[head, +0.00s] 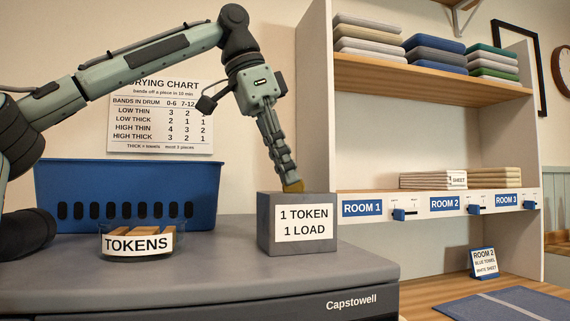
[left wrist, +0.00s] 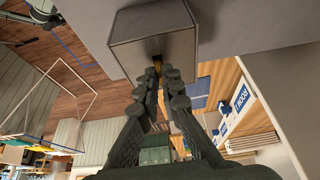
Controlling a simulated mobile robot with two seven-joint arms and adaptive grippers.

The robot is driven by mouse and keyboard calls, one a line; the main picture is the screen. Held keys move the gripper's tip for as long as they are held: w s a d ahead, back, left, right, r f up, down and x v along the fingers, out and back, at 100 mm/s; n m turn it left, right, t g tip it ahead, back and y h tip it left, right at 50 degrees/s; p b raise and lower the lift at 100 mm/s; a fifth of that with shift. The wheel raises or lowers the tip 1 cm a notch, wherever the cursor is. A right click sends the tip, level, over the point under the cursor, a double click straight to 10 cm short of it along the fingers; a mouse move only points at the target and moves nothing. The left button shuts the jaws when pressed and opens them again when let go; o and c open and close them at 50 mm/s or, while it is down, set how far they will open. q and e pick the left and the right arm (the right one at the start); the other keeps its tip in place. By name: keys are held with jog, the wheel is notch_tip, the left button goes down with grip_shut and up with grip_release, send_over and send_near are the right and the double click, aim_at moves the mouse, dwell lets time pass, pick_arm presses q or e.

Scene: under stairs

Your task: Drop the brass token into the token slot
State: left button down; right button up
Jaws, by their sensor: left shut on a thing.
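The brass token (head: 294,186) is between the fingertips of my left gripper (head: 289,178), which is shut on it. The token is at the top of the grey token box (head: 265,240), whose label reads "1 TOKEN 1 LOAD". In the left wrist view, the fingertips (left wrist: 157,78) point at the box (left wrist: 150,22), and a bit of the token (left wrist: 157,61) shows at a dark slot (left wrist: 155,47) in its top. I cannot tell whether the token's edge is inside the slot. My right gripper is not in view.
A glass bowl labelled TOKENS (head: 137,244) holds more tokens and stands left of the box on the grey machine top (head: 220,262). A blue basket (head: 110,180) stands behind it. Shelves (head: 430,78) with folded cloths rise at the right.

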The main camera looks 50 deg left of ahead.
pick_arm(q)
jog(key=c, duration=1.2)
grip_release()
jog(key=shift+o, duration=0.2)
jog(key=shift+r, duration=2.5)
